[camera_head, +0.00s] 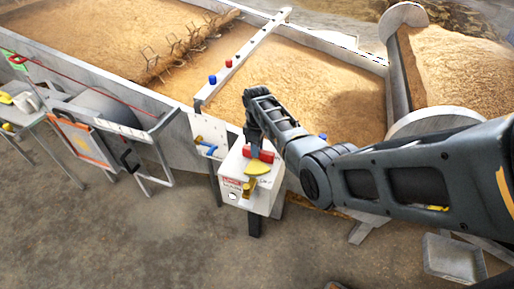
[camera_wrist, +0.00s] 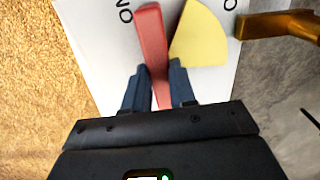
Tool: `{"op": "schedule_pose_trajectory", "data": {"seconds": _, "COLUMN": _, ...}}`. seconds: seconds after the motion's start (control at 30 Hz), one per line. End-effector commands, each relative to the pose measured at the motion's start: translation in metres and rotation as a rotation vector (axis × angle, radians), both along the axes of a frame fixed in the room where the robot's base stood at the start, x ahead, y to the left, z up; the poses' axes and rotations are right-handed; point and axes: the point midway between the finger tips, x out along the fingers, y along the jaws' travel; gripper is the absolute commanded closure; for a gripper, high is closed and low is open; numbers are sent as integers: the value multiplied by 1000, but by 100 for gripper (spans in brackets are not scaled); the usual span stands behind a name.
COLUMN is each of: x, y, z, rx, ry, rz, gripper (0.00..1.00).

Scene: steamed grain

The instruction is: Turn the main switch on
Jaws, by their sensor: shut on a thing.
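The main switch is a white box (camera_head: 235,180) on dark legs, with a red lever (camera_head: 265,155) and a yellow sector plate (camera_head: 258,168) on its top. My gripper (camera_head: 252,138) reaches down over the box from behind. In the wrist view the red lever (camera_wrist: 151,35) stands between the two dark fingers of my gripper (camera_wrist: 158,75), which are shut on it. The yellow sector (camera_wrist: 202,35) lies right of the lever. The letters of "ON" show left of the lever, and part of another label shows at the right.
A brass handle (camera_head: 249,187) sticks out from the box's front; it also shows in the wrist view (camera_wrist: 275,25). A large grain bed (camera_head: 320,90) lies behind. A metal frame (camera_head: 150,150) stands left, an empty grey tray (camera_head: 452,258) right. The floor in front is clear.

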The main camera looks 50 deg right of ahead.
Motion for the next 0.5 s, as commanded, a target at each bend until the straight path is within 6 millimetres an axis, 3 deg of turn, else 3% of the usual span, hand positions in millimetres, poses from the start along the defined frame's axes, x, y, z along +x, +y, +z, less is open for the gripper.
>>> {"op": "schedule_pose_trajectory", "data": {"seconds": 0.3, "x": 0, "y": 0, "z": 0, "rx": -1, "ry": 0, "rz": 2, "gripper": 49}}
{"op": "schedule_pose_trajectory", "data": {"seconds": 0.5, "x": 0, "y": 0, "z": 0, "rx": -1, "ry": 0, "rz": 2, "gripper": 49}}
